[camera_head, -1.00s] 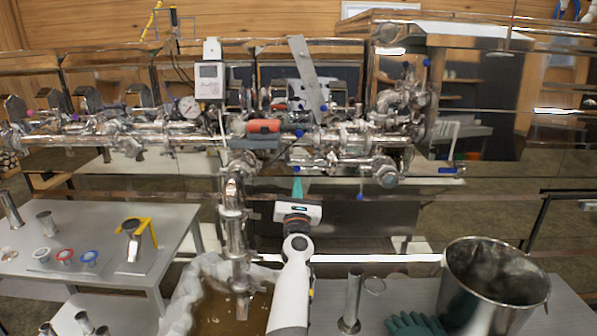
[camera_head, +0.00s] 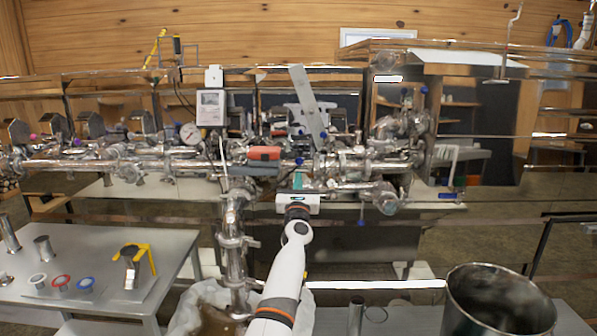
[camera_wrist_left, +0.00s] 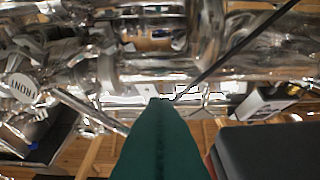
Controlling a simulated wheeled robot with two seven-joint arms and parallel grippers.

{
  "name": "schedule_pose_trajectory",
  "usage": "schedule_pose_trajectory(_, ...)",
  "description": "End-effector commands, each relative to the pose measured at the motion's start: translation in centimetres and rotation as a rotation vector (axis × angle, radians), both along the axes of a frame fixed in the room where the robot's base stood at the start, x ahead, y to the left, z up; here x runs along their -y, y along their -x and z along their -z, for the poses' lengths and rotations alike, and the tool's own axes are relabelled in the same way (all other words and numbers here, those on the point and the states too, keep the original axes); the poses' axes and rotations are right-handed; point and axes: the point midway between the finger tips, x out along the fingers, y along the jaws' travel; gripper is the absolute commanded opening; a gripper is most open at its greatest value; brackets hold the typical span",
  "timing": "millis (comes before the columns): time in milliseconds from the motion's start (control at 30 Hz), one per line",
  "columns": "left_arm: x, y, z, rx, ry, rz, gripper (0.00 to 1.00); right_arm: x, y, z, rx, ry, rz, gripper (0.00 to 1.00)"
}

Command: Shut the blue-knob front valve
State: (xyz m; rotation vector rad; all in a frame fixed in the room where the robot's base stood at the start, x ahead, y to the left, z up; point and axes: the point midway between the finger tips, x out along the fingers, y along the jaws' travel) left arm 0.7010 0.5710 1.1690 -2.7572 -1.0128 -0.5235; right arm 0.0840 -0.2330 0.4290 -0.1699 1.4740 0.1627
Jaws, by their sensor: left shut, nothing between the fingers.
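My left gripper (camera_head: 297,180) reaches up in front of the steel pipework (camera_head: 165,164), its green fingers shut and empty. A small blue knob (camera_head: 299,161) shows just above the fingertips; I cannot tell if they touch it. Another blue knob (camera_head: 360,222) hangs below the pipes to the right, and a blue handle (camera_head: 447,196) is farther right. Which one belongs to the front valve is unclear. In the left wrist view the shut green fingers (camera_wrist_left: 160,102) point at shiny pipes (camera_wrist_left: 130,70), and no blue knob shows clearly at their tips. My right gripper is out of view.
A red-and-grey block (camera_head: 264,153) sits left of the fingertips on the pipes. A vertical steel pipe (camera_head: 235,245) stands left of my arm. A steel pot (camera_head: 497,305) is at lower right, and a grey table (camera_head: 185,247) at left.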

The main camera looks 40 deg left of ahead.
Motion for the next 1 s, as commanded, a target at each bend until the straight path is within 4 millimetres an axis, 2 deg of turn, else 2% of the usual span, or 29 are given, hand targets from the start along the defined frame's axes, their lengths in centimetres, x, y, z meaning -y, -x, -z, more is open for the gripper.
schedule_pose_trajectory(33,0.1,0.0,-0.9,0.000,0.001,0.001,0.00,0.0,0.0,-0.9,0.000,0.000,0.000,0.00)
schedule_pose_trajectory(167,0.2,0.1,-1.5,-0.001,0.000,0.002,0.00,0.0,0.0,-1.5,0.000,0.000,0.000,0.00)
schedule_pose_trajectory(1000,0.6,0.1,-2.2,-0.039,-0.046,-0.018,0.00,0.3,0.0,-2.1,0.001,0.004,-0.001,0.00)
